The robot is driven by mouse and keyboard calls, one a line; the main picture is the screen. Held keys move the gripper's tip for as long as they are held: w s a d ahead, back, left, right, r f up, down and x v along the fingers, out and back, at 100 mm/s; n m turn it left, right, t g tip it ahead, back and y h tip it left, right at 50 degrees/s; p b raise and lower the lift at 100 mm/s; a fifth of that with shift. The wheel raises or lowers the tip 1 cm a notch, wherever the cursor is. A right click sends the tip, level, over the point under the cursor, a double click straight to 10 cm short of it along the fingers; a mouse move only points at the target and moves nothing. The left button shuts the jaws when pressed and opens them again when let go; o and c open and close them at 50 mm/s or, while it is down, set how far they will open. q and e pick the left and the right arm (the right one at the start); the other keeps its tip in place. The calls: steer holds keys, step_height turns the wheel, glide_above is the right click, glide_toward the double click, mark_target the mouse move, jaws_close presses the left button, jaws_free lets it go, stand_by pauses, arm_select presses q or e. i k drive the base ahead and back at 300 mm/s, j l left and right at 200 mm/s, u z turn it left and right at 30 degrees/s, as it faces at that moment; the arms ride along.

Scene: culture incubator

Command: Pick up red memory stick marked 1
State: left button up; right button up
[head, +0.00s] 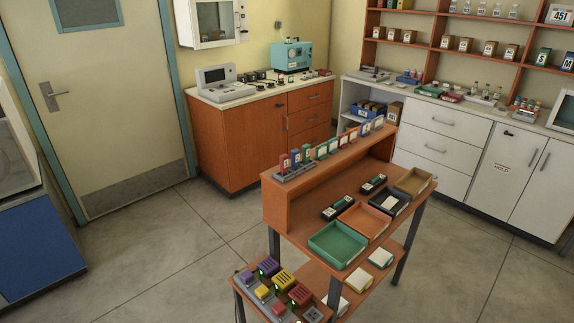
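A small red stick-like piece with a white label (284,163) stands upright at the near left end of a grey rack on the raised shelf of the central orange-brown workbench. Its label is too small to read, so I cannot tell whether it is marked 1. Blue and green labelled pieces (308,152) stand beside it in a row. On a lower shelf at the front left, red blocks (300,294) sit among purple and yellow ones; I cannot tell whether any is a memory stick. Neither of my grippers is in view.
The workbench top holds a green tray (338,243), an orange tray (365,220), a black tray (390,200) and a brown tray (413,181). An orange cabinet (240,142) and white drawers (436,148) line the back. Floor (175,235) is clear left of the bench.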

mark_target(283, 159)
steer(key=i+l, duration=0.15)
steer(key=l, duration=0.2)
steer(key=i+l+u, duration=0.1)
steer(key=l, duration=0.2)
steer(key=i+l+u, duration=0.1)
steer(key=l, duration=0.25)
steer(key=i+l, duration=0.2)
steer(key=l, duration=0.15)
steer(key=i+l+u, duration=0.1)
steer(key=l, duration=0.25)
